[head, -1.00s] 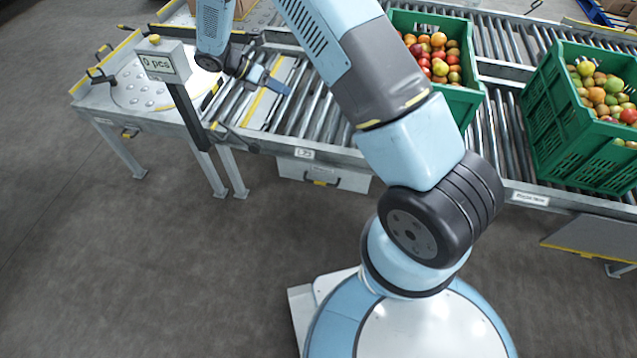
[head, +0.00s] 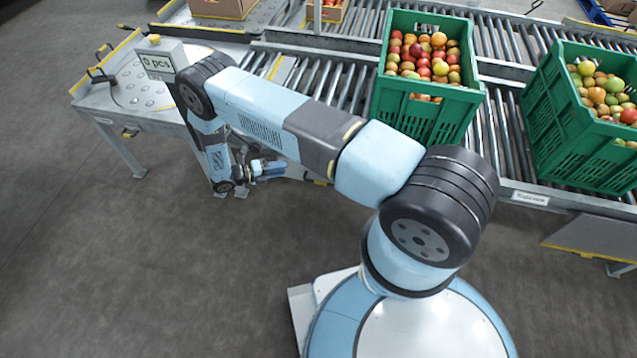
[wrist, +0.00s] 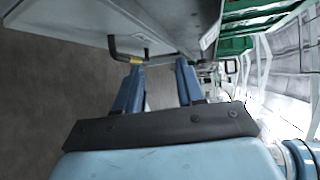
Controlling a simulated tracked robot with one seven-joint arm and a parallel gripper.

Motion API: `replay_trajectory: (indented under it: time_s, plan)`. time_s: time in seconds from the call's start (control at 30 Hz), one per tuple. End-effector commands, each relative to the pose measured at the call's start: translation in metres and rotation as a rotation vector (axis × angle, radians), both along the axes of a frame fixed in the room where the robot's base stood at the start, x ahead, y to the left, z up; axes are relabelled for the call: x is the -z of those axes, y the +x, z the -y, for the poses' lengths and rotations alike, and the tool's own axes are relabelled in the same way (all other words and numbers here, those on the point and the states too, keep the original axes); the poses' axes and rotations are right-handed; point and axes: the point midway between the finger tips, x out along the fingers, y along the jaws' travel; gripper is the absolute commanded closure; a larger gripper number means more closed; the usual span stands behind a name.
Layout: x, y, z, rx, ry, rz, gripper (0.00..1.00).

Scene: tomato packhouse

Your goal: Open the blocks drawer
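My gripper (head: 283,168) hangs low beside the front of the roller conveyor, its fingers pointing right. In the wrist view my gripper (wrist: 160,68) is open, its two blue fingers apart with nothing between them. A black handle with a yellow grip (wrist: 128,50) shows just beyond the left fingertip, on a grey front (wrist: 165,22). I cannot tell whether they touch. In the head view my arm hides most of the grey drawer under the conveyor; a yellow bit of its handle (head: 320,183) shows below the arm. I cannot read its label.
Two green crates (head: 428,108) (head: 562,140) of tomatoes stand on the rollers. At left is a grey table (head: 110,98) with a counter display (head: 158,62) reading 0 pcs. The floor in front is clear.

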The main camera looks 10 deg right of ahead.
Motion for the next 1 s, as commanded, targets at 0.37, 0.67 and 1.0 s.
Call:
replay_trajectory:
  time_s: [0.37, 0.67, 1.0]
  plan:
    - [0.092, -0.048, 0.013, -0.173, -0.151, -0.205, 0.61]
    - [0.103, -0.050, 0.026, -0.191, -0.169, -0.231, 0.61]
    - [0.111, -0.035, 0.081, -0.189, -0.169, -0.231, 0.61]
